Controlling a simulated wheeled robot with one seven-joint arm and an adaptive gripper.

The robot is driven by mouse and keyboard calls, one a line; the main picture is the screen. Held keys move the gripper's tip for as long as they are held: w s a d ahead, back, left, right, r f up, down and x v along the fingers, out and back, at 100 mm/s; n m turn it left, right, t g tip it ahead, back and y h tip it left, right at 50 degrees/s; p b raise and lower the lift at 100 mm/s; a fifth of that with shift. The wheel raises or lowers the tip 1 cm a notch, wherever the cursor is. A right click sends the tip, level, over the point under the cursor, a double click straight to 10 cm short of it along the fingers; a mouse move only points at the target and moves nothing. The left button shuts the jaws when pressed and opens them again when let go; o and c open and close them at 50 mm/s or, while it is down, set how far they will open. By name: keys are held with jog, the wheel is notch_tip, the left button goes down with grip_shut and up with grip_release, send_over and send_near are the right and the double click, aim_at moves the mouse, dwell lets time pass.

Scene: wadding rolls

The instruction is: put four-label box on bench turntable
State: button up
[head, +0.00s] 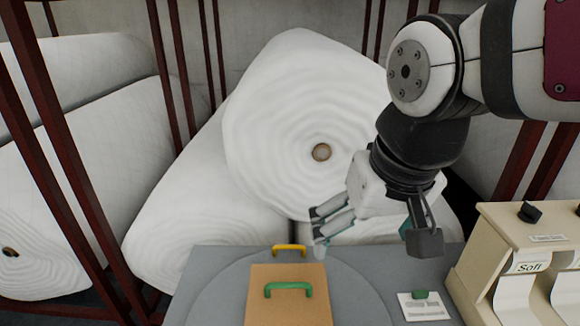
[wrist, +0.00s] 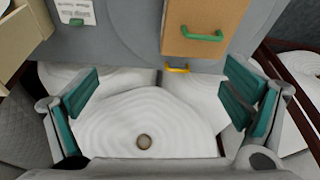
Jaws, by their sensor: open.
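A brown box (head: 290,307) stands on the round grey turntable (head: 220,301) on the bench (head: 205,262). A green handle is on its near-facing top part and a yellow handle (head: 289,248) shows at its far side. Labels on it cannot be made out. The wrist view shows the box (wrist: 205,18) at the top, with its green handle and the yellow handle (wrist: 177,69). My gripper (head: 325,230) is open and empty, above the bench's far edge, behind and right of the box, apart from it. Both fingers also show in the wrist view (wrist: 160,98).
A card with a green clip (head: 423,305) lies on the bench right of the turntable. A cream dispenser marked "Soft" (head: 490,250) stands at the right. Large white wadding rolls (head: 290,110) and dark red posts (head: 175,75) stand behind the bench.

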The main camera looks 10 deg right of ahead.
jog(key=shift+n+t, duration=0.4)
jog(key=shift+t, duration=0.5)
jog(key=s+d, duration=0.2)
jog(key=s, duration=0.2)
jog(key=shift+d+r, duration=0.3)
jog(key=shift+d, duration=0.1)
